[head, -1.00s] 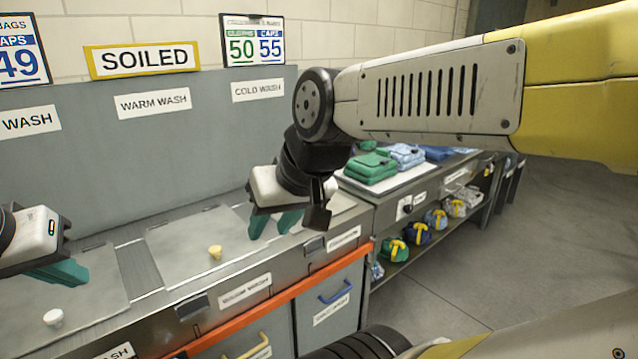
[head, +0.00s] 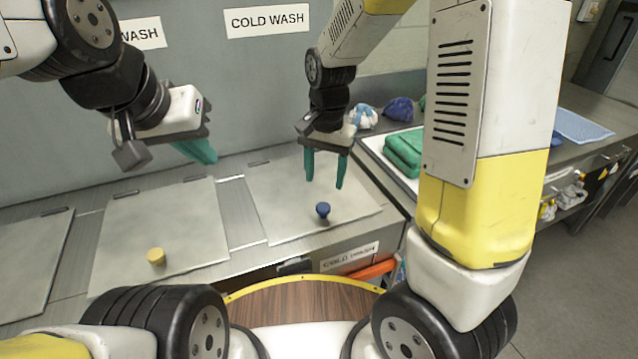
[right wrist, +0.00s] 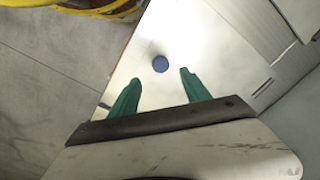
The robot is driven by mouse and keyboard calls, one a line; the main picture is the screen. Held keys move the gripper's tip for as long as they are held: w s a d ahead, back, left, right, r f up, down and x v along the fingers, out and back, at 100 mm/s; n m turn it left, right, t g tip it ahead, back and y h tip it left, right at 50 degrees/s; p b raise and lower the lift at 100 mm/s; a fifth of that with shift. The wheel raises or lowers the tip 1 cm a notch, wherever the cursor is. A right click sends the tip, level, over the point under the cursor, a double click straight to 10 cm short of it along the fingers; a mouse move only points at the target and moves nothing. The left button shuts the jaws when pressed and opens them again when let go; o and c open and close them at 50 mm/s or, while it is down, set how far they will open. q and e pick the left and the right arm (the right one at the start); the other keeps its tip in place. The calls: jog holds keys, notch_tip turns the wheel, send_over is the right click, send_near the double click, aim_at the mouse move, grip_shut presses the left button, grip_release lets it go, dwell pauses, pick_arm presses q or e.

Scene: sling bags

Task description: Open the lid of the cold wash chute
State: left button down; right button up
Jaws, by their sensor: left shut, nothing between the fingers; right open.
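The cold wash lid (head: 285,200) is a flat pale panel lying closed on the counter, under the COLD WASH sign (head: 267,20). Its blue knob (head: 323,210) stands near the lid's front edge. My right gripper (head: 325,184) is open, fingers pointing down above the lid, a little behind the knob in the head view. In the right wrist view the blue knob (right wrist: 160,64) lies beyond and between the two open green fingertips (right wrist: 160,76), not held. My left gripper (head: 205,155) is shut and empty, above the counter behind the neighbouring lid.
The neighbouring lid (head: 165,235) with a yellow knob (head: 156,256) lies closed to the left. Folded green bags (head: 404,150) sit on the counter to the right. A grey wall panel (head: 235,85) stands behind the lids.

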aim_at(323, 206)
jog(key=shift+w+f, duration=0.35)
jog(key=shift+f, duration=0.55)
notch_tip(323, 206, down, 7)
jog(key=shift+a+f, duration=0.1)
jog(key=shift+f, duration=0.05)
grip_shut()
dwell(0.9)
